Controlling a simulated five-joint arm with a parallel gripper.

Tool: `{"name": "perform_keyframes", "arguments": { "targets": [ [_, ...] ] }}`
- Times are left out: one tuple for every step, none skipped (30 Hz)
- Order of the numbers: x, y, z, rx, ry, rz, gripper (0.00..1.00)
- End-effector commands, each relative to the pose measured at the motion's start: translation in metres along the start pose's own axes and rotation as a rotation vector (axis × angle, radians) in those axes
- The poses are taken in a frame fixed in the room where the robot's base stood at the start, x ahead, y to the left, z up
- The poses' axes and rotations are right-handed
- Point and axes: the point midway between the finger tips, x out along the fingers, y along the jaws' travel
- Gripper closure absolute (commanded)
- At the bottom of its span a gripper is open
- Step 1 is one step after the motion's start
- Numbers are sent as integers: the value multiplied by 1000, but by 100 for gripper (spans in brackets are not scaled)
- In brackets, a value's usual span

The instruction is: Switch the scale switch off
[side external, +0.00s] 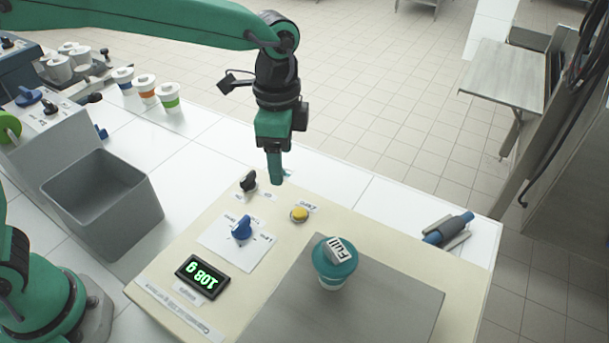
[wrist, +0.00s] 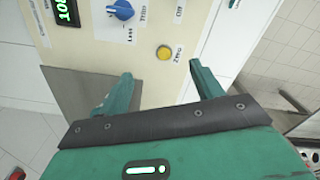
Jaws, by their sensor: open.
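The scale panel (side external: 205,212) is a cream board. A black knob (side external: 248,181), which looks like the scale switch, stands near its back edge; I cannot read its setting. It is not clearly seen in the wrist view. A blue knob (side external: 242,228) and a yellow button (side external: 299,214) are nearby; the wrist view also shows the blue knob (wrist: 121,9) and the yellow button (wrist: 164,52). The lit display (side external: 202,277) seems to read 108 g, upside down. My gripper (side external: 275,180) points down above the panel, just right of the black knob. Its fingers are apart and empty in the wrist view (wrist: 160,75).
A teal-lidded cup (side external: 335,265) marked "Full" stands on the grey scale plate (side external: 400,300). A grey bin (side external: 103,205) is at the left, with several lidded cups (side external: 146,88) behind it. A blue and grey tool (side external: 447,230) lies at the right edge.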

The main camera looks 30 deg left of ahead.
Motion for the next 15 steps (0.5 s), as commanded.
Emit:
{"name": "perform_keyframes", "arguments": {
  "targets": [
    [5,-10,10,32,-1,1,35],
    [7,-15,16,59,-2,1,35],
    [11,-21,23,93,-2,1,35],
    [13,-26,29,119,-1,1,35],
    [16,-31,34,145,-1,1,35],
    [19,-37,42,179,-1,2,35],
    [21,-41,47,205,-1,2,35],
    [24,-45,53,229,-1,1,35],
    [26,-49,59,260,-1,1,35],
    [28,-52,64,281,-1,2,35],
    [30,-55,69,302,-1,1,35],
    [32,-59,74,327,-1,1,35],
    [34,-61,78,344,-1,1,35],
    [35,-63,81,358,-1,1,35],
    [36,-65,84,375,-1,1,35]
  ]
}}
